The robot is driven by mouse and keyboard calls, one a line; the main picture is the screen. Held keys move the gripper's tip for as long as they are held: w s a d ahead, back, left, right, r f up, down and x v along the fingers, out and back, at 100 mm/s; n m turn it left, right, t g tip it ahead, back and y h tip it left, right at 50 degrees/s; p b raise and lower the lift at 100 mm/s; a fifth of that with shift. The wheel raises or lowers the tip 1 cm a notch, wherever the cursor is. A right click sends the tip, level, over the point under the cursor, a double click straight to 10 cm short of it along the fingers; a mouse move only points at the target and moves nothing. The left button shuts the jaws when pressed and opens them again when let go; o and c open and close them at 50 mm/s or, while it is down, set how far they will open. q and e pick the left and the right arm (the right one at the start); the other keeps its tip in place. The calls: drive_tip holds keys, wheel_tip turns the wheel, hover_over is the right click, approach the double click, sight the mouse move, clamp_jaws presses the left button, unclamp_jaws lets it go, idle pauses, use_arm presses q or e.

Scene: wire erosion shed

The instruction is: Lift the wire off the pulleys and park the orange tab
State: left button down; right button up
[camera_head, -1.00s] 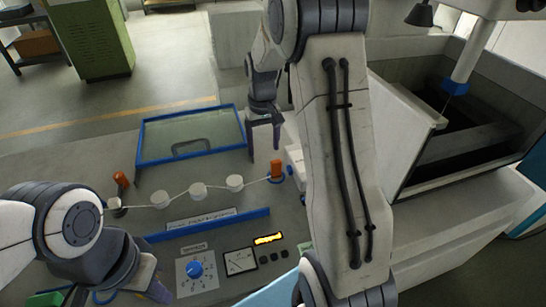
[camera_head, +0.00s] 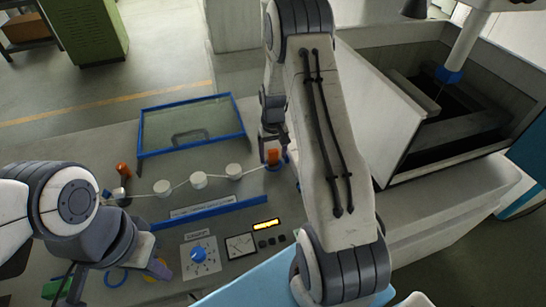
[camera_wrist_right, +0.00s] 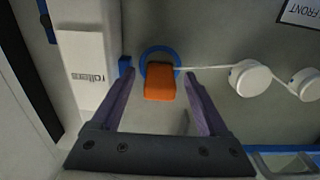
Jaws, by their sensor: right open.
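The orange tab (camera_head: 273,157) stands at the right end of the wire, by a blue ring (camera_wrist_right: 145,57). The thin pale wire (camera_head: 215,178) runs left from it along the white pulleys (camera_head: 198,180). My right gripper (camera_wrist_right: 160,77) is open, its two fingers on either side of the orange tab (camera_wrist_right: 160,88) in the right wrist view, with gaps visible on both sides.
A blue-framed clear cover (camera_head: 192,128) lies behind the pulleys. A blue rail (camera_head: 215,207), knob (camera_head: 198,254) and meter (camera_head: 240,246) are in front. Another orange piece (camera_head: 123,169) stands at the wire's left end.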

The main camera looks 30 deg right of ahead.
sight(273, 150)
clamp_jaws()
idle(0.3)
drive_tip(key=shift+r+b, duration=0.4)
drive_tip(key=shift+r, duration=0.15)
wheel_tip(273, 150, up, 3)
drive_tip(key=shift+w+f+b, duration=0.1)
drive_tip(key=shift+f+b, duration=0.05)
drive_tip(key=shift+b, duration=0.55)
drive_tip(key=s+d+r, duration=0.4)
drive_tip(key=s+r, duration=0.6)
drive_tip(key=s, duration=0.1)
drive_tip(key=shift+f+b, duration=0.1)
drive_tip(key=shift+b, duration=0.2)
drive_tip(key=shift+w+a+f, duration=0.25)
drive_tip(key=shift+w+f, duration=0.15)
drive_tip(key=shift+w, duration=0.25)
